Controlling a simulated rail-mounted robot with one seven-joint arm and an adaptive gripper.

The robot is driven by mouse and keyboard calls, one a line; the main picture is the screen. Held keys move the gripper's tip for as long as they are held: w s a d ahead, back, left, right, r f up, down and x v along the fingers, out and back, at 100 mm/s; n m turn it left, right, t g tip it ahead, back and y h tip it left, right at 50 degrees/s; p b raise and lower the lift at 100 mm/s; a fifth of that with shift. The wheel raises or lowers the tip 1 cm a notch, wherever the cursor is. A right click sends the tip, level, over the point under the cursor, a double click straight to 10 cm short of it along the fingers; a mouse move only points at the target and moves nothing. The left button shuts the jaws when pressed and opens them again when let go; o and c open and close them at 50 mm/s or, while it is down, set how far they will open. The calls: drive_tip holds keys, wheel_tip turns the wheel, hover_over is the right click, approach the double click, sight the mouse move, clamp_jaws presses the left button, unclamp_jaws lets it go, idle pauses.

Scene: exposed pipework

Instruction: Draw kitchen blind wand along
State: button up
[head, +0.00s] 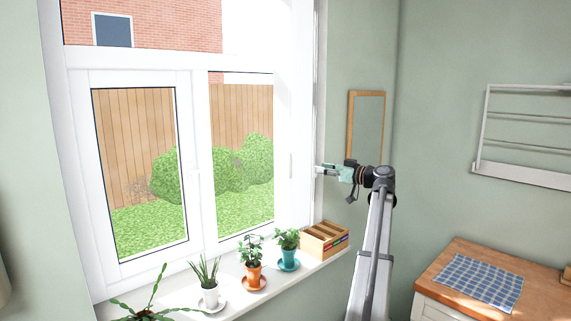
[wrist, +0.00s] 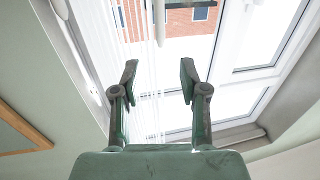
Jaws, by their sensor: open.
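My gripper (head: 322,170) is at the right edge of the window in the head view, pointing left. In the wrist view my gripper (wrist: 159,78) has its two dark green fingers spread apart, with nothing between the tips. A slim white rod (wrist: 160,20), which looks like the blind wand, shows above the gap between the fingertips. How far it is from the fingers I cannot tell. Thin white vertical blind slats or cords (wrist: 136,50) are bunched beside it, behind the left finger. In the head view the wand cannot be made out clearly against the white frame.
The sill holds an orange pot (head: 253,275), a teal pot (head: 288,258), a white pot (head: 210,297) and a wooden box (head: 324,239) below my gripper. A wood-framed mirror (head: 368,130) hangs on the wall behind my wrist. A wooden counter (head: 540,297) stands right.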

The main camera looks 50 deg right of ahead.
sight(290, 163)
drive_tip(key=shift+w+a+p, duration=0.15)
drive_tip(key=shift+w+p, duration=1.1)
drive_tip(key=shift+w, duration=2.55)
drive_tip(key=shift+w+a+p, duration=0.1)
drive_tip(key=shift+w+p, duration=1.1)
drive_tip(key=shift+w, duration=2.6)
clamp_jaws()
